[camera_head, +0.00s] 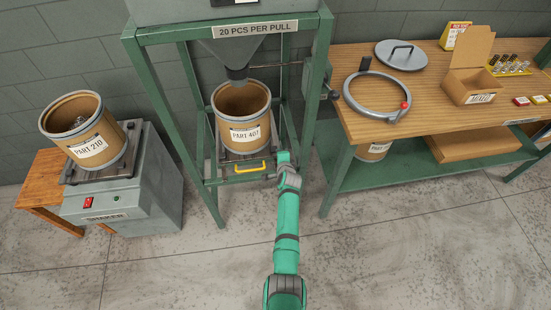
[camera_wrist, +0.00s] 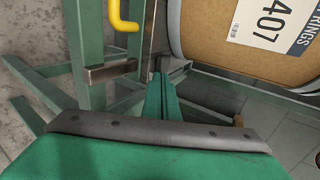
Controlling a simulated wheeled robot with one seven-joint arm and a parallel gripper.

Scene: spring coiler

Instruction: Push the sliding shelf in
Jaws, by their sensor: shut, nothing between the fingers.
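The sliding shelf (camera_head: 232,161) is a grey metal tray low inside the green hopper stand, with a yellow handle (camera_head: 250,168) on its front. It bears a brown drum labelled PART 407 (camera_head: 242,118). My gripper (camera_head: 283,158) is at the shelf's front right corner, right of the handle. In the wrist view my gripper (camera_wrist: 163,84) is shut and empty, with the drum (camera_wrist: 225,40) close by and the yellow handle (camera_wrist: 124,18) at upper left. Whether the fingertips touch the shelf cannot be told.
The green stand's post (camera_head: 316,90) rises just right of my gripper. A workbench (camera_head: 425,118) with a ring, lid and boxes is to the right. A shaker (camera_head: 130,195) bearing the PART 210 drum (camera_head: 85,128) stands left. The floor in front is clear.

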